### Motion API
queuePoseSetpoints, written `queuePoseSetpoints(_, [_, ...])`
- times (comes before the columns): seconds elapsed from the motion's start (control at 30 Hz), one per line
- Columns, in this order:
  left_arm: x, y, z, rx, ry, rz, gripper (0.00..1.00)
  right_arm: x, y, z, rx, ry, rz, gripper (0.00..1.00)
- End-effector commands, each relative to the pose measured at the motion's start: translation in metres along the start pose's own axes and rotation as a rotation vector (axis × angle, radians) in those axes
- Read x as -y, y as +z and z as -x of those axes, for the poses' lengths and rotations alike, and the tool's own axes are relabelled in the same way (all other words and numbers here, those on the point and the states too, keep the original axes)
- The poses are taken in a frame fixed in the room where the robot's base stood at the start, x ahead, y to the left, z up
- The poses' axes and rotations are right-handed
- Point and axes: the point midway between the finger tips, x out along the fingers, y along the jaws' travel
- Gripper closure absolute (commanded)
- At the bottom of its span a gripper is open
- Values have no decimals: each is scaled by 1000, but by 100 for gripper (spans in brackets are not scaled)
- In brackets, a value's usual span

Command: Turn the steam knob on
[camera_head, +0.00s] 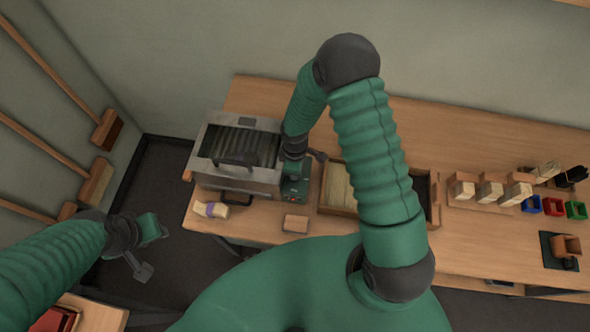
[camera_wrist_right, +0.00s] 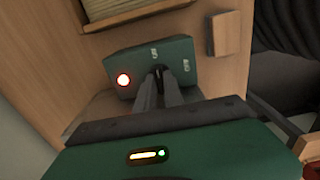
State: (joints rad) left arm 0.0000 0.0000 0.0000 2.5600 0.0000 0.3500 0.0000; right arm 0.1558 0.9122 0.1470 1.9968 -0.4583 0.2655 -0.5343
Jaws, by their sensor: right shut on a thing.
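The steam control box is a green box (camera_wrist_right: 178,50) in the right wrist view, with two small white labels and a lit lamp (camera_wrist_right: 123,80) with a red rim. In the head view the box (camera_head: 296,193) sits at the right side of the metal steamer (camera_head: 241,176), partly under my right gripper. My right gripper (camera_wrist_right: 159,72) has its fingers close together at the box's face, between the lamp and the labels. It is shut on the steam knob, which the fingers mostly hide. My left gripper (camera_head: 148,246) is away over the floor at the left, and its finger gap is unclear.
A wooden block (camera_head: 296,223) lies near the bench's front edge; it also shows in the wrist view (camera_wrist_right: 227,33). A bristle bundle (camera_head: 211,209) with a purple band lies before the steamer. A wooden tray (camera_head: 330,211) stands right of the box. Brushes and colored bins (camera_head: 553,206) are far right.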

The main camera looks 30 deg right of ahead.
Motion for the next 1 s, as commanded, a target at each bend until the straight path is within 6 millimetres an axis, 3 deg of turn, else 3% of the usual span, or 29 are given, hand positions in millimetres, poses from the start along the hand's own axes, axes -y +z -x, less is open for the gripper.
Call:
queuePoseSetpoints(0.53, [0,0,1,0,0,0,64,-5,-4,3,-11,12,29,100])
queuePoseSetpoints(0.57, [0,0,1,0,0,0,64,-5,-4,3,-11,12,29,86])
queuePoseSetpoints(0.7, [0,0,1,0,0,0,64,-4,-4,2,-9,9,28,67])
queuePoseSetpoints(1.0, [0,0,0,0,0,0,64,-1,-1,2,-4,4,27,66])
